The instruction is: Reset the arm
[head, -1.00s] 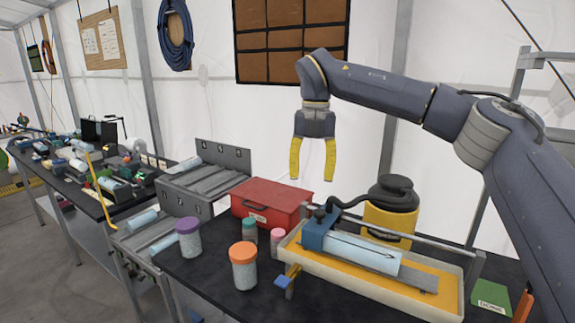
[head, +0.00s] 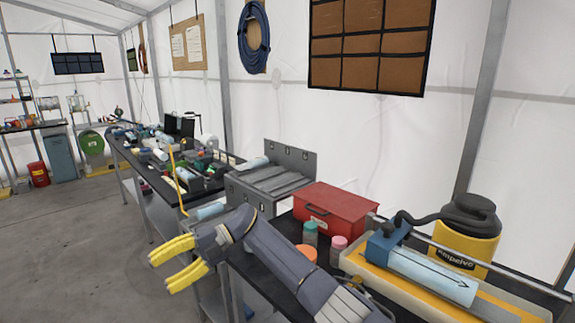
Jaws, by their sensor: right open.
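My right gripper (head: 180,264) is in the lower left of the head view, its yellow fingers spread apart and empty. It points left, out over the grey floor, beyond the left edge of the near black table. My right arm reaches in from the bottom of the view and covers part of that table and its jars. Nothing is in contact with the fingertips. My left gripper is not in view.
On the near table are a red box (head: 331,215), an orange-lidded jar (head: 306,253), small jars, a tray (head: 520,304) with a light blue cylinder (head: 430,277), and a yellow canister (head: 463,247). A grey rack (head: 270,182) stands behind. The floor (head: 75,240) at left is clear.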

